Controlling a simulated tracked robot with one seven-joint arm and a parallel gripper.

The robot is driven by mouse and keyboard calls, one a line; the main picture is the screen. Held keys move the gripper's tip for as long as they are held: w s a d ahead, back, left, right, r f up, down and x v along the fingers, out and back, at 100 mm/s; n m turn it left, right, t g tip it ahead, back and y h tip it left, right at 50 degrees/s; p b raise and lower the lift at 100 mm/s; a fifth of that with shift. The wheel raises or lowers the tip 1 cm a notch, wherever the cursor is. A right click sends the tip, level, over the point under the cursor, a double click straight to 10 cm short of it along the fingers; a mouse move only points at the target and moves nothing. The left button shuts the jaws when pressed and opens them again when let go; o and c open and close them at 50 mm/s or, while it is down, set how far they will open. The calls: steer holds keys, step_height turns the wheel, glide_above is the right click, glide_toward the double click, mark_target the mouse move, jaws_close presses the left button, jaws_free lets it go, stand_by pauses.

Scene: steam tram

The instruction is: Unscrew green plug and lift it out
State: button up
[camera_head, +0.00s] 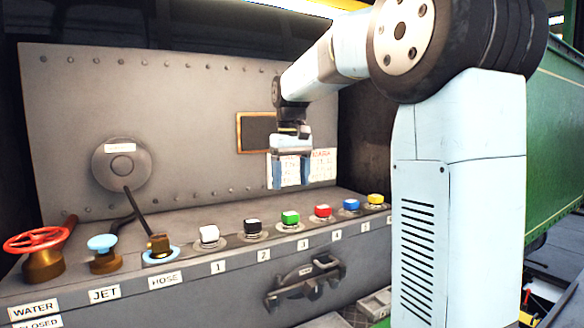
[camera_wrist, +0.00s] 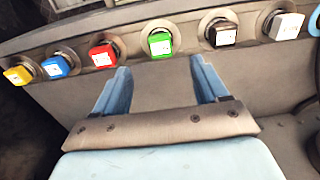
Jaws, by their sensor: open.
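The green plug (camera_head: 290,217) is square-topped and sits upright in a round socket on the sloping console ledge, between the black and red plugs. It also shows in the wrist view (camera_wrist: 160,42), at the upper middle. My gripper (camera_head: 291,182) hangs above the green plug in the head view, fingers pointing down, with a clear gap between fingertips and plug. In the wrist view my gripper (camera_wrist: 161,70) has its two blue fingers spread wide and nothing between them. The plug appears beyond the fingertips, between their lines. The plug's lower part is hidden in its socket.
Neighbouring plugs stand close in the row: white (camera_head: 209,235), black (camera_head: 253,227), red (camera_head: 323,212), blue (camera_head: 351,206) and yellow (camera_head: 375,200). A red handwheel (camera_head: 38,240) and a blue knob (camera_head: 102,243) stand at the left. The upright metal panel (camera_head: 200,110) rises behind.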

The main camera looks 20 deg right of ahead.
mark_target(292, 214)
step_height(292, 214, down, 11)
steer(key=shift+r, duration=0.2)
stand_by(0.3)
steer(key=shift+c, duration=0.4)
jaws_close()
steer(key=shift+d+n, duration=0.1)
steer(key=shift+n, duration=2)
steer(key=shift+n, duration=1)
steer(key=shift+w+n, duration=0.1)
steer(key=shift+n, duration=0.9)
